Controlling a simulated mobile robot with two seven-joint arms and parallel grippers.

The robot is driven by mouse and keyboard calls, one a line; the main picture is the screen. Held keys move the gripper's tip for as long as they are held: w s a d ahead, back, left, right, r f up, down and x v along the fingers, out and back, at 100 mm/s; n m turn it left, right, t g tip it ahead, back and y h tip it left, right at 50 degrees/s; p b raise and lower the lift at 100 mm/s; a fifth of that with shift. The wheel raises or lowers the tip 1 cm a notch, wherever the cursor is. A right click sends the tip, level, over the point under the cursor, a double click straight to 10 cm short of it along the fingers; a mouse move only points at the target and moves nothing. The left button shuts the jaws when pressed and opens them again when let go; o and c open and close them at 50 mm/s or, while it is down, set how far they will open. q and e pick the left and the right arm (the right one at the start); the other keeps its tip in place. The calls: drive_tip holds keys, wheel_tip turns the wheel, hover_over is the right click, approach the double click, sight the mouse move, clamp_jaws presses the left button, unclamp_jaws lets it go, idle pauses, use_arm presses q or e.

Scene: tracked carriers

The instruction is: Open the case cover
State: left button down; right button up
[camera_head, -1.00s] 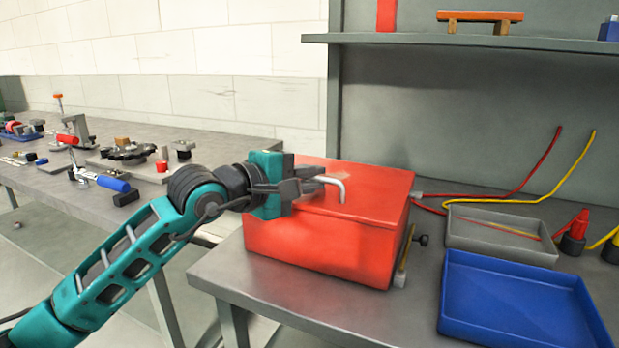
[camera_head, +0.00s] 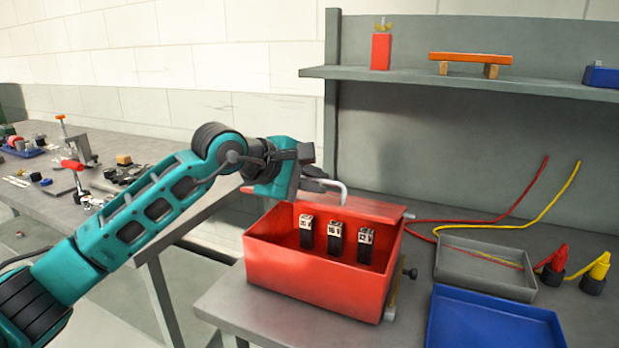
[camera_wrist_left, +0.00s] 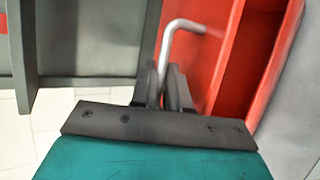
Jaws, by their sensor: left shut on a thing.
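The red case (camera_head: 310,278) stands on the grey bench with its cover (camera_head: 375,207) raised at the back, so the inside shows. Three black blocks with white numbered labels (camera_head: 335,240) stand inside. My left gripper (camera_head: 316,180) is above the case's back left, shut on a bent metal rod (camera_head: 341,190). The rod's bent end points down near the raised cover; I cannot tell if it touches. In the left wrist view, the rod (camera_wrist_left: 184,24) rises from between the fingers (camera_wrist_left: 165,88) and bends right over red panels of the case (camera_wrist_left: 215,60). My right gripper is out of view.
A blue tray (camera_head: 492,322) and a grey tray (camera_head: 485,267) lie right of the case. Red and yellow cables (camera_head: 450,221) run behind it. A shelf (camera_head: 440,82) hangs above the bench. Another table (camera_head: 60,200) with loose parts stands at the left.

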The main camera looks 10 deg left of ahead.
use_arm(q)
drive_tip(key=shift+w+d+r+g+p, duration=0.15)
drive_tip(key=shift+w+r+p, duration=0.1)
drive_tip(key=shift+r, duration=0.3)
drive_tip(key=shift+w+r+g+p, duration=0.15)
drive_tip(key=shift+w+r, duration=0.05)
drive_tip(key=shift+r, duration=0.3)
drive_tip(key=shift+w+d+r, duration=0.1)
drive_tip(key=shift+w+r, duration=0.15)
drive_tip(key=shift+w+d+r+y+p, duration=0.2)
drive_tip(key=shift+w+r+y+p, duration=0.1)
drive_tip(key=shift+w+r+p, duration=0.35)
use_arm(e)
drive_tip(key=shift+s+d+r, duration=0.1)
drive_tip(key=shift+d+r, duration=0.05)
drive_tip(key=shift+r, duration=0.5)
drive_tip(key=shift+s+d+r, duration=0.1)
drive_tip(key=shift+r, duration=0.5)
use_arm(q)
drive_tip(key=shift+w+f, duration=0.1)
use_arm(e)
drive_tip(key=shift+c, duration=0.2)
